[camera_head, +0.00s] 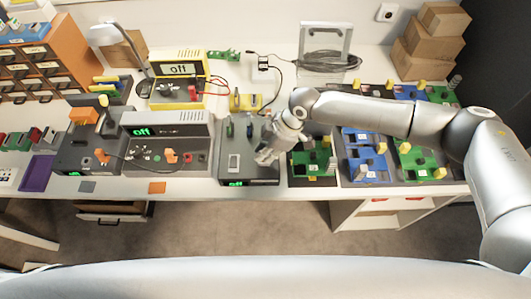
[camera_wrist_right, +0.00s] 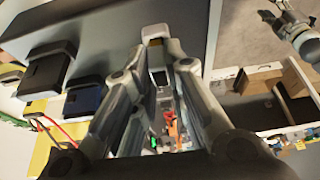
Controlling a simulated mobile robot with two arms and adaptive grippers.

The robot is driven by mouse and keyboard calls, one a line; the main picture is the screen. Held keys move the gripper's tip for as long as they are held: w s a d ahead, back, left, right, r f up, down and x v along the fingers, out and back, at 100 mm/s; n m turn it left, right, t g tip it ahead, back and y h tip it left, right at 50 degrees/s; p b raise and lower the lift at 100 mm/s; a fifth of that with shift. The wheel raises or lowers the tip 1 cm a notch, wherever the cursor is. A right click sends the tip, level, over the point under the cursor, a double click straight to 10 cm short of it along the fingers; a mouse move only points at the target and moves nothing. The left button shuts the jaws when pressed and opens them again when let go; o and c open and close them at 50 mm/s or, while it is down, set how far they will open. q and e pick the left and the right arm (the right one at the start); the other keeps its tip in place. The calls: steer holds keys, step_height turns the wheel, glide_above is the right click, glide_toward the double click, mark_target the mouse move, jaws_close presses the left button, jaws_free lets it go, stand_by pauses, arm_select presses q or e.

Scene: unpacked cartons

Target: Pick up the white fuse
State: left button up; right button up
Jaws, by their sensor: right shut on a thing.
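My right gripper (camera_head: 265,157) reaches in from the right over the right side of a grey tester box (camera_head: 262,175) with a green display. In the right wrist view its fingertips (camera_wrist_right: 156,43) are closed on the white fuse (camera_wrist_right: 155,32), whose pale end shows just past the tips. In the head view the gripper hides the fuse. A dark fuse (camera_wrist_right: 45,70) and a dark blue fuse (camera_wrist_right: 85,100) stand on the box beside the fingers. A grey arm end, apparently my left gripper (camera_wrist_right: 305,40), shows at the top right there; its jaws are unclear.
Green boards (camera_head: 312,160) and blue boards (camera_head: 365,160) lie right of the box. A grey device (camera_head: 165,125) marked "off" stands left of it. A yellow meter (camera_head: 178,65) with red leads stands behind. The bench's front edge is close to the box.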

step_height(320, 180, up, 2)
steer(key=shift+r+b, duration=0.15)
steer(key=shift+b, duration=0.55)
steer(key=s+a+r+b, duration=0.2)
steer(key=s+a+r, duration=0.3)
steer(key=s+r, duration=0.5)
steer(key=s, duration=0.3)
steer(key=shift+b, duration=0.3)
steer(key=shift+s, duration=0.1)
